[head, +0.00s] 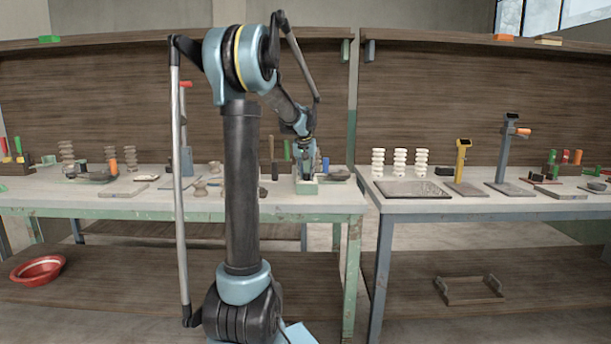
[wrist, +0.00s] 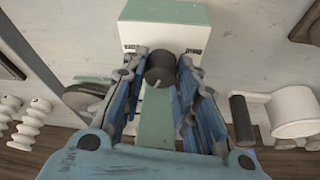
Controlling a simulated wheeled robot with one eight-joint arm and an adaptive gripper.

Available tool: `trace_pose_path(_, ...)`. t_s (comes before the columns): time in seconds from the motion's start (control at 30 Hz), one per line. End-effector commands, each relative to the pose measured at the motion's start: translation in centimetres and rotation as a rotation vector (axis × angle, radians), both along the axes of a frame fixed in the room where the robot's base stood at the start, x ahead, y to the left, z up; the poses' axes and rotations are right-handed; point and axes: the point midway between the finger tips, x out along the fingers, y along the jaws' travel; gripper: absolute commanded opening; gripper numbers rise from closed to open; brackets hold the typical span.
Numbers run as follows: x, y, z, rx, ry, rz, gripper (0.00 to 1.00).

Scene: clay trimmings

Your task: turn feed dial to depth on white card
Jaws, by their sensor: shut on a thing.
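The feed dial is a dark round knob (wrist: 160,69) with a pale pointer line, seen between my fingers in the wrist view. It sits at the front of a pale box with a green top (wrist: 166,12). The same box shows small on the left bench in the head view (head: 307,187). My gripper (wrist: 161,72) has its blue fingers on both sides of the knob and is shut on it. In the head view my gripper (head: 307,168) is low over the box. I cannot pick out the white card or read any depth marks.
The right bench (head: 450,204) holds a tray, upright gauges and several white stacks. A gap separates the benches.

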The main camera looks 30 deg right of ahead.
Motion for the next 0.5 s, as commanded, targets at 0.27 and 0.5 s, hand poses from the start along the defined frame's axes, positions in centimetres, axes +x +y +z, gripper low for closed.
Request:
trace_pose_path(0.27, 0.02, 0.22, -0.07, 0.004, 0.001, 0.003, 0.36)
trace_pose_path(0.5, 0.0, 0.12, -0.02, 0.002, 0.001, 0.003, 0.36)
